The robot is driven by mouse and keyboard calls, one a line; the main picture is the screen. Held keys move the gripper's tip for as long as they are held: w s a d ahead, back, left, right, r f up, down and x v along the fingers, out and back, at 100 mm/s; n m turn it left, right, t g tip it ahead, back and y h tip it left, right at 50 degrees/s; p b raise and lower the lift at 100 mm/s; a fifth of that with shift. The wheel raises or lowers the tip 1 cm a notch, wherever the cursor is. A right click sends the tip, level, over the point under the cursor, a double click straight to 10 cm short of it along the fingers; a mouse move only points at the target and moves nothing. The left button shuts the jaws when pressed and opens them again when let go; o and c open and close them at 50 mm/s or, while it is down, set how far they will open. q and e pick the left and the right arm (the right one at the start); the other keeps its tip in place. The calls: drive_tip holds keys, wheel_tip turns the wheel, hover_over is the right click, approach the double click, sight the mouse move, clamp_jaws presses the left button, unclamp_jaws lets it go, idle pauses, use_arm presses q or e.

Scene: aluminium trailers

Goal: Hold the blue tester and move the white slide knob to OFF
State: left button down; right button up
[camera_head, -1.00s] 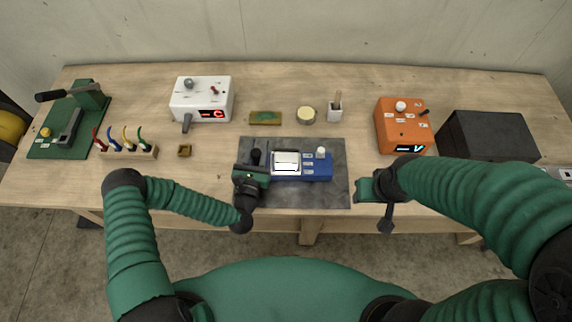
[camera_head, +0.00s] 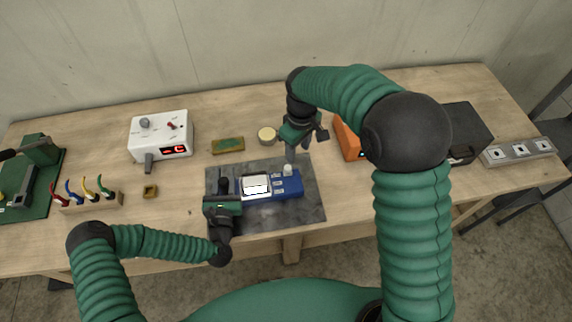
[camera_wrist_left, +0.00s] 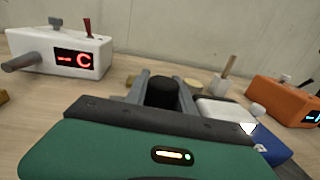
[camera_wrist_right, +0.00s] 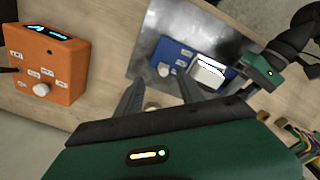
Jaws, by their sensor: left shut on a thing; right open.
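The blue tester (camera_head: 291,188) lies on the grey mat with a white display (camera_head: 255,184) and a white slide knob (camera_head: 287,170) near its right end. Its blue body also shows in the right wrist view (camera_wrist_right: 181,52), with the white knob (camera_wrist_right: 163,69) near the fingers. My left gripper (camera_head: 224,188) is shut on the black post (camera_wrist_left: 162,92) at the tester's left end. My right gripper (camera_head: 290,153) is open and empty, pointing down just behind the knob. It seems apart from the knob; the exact gap is unclear. The slide labels are too small to read.
The grey mat (camera_head: 306,210) has bare room in front of the tester. The orange box (camera_head: 347,140) is partly hidden by my right arm. A white box (camera_head: 160,135) stands at left.

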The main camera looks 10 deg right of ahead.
sight(288, 167)
drive_tip(key=shift+n, duration=0.9)
drive_tip(key=w+f, duration=0.1)
drive_tip(key=f, duration=0.3)
drive_tip(key=w+a+f, duration=0.1)
drive_tip(key=f, duration=0.3)
drive_tip(key=w+a+f, duration=0.1)
drive_tip(key=f, duration=0.3)
drive_tip(key=shift+w+a+f, duration=0.1)
drive_tip(key=shift+a+f, duration=0.1)
drive_tip(key=shift+f, duration=0.1)
clamp_jaws()
